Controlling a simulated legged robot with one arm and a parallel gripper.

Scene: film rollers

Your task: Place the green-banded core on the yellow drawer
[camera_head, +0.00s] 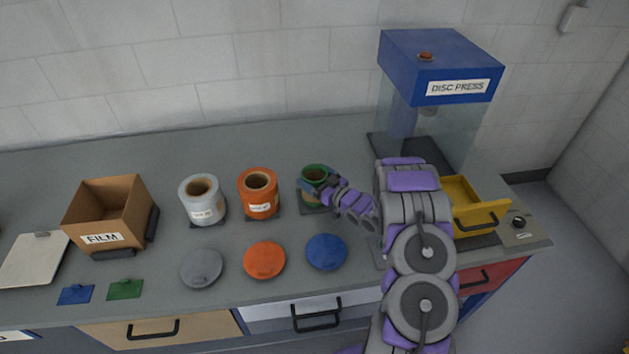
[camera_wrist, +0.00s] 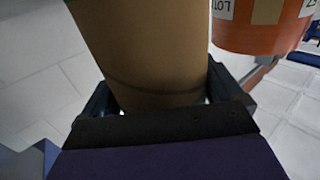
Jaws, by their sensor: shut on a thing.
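The green-banded core (camera_head: 315,174) is a short tube with a green rim, at the right end of the row of rollers. My gripper (camera_head: 308,187) is shut on it from the right. The yellow drawer (camera_head: 481,215) stands open below the disc press at the right, partly hidden behind my arm.
An orange roll (camera_head: 259,194) stands just left of the core; it also shows in the wrist view (camera_wrist: 258,38). A white roll (camera_head: 203,200), a cardboard film box (camera_head: 108,212) and the blue disc press (camera_head: 440,65) stand on the counter. Grey, orange and blue (camera_head: 327,252) lids lie in front.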

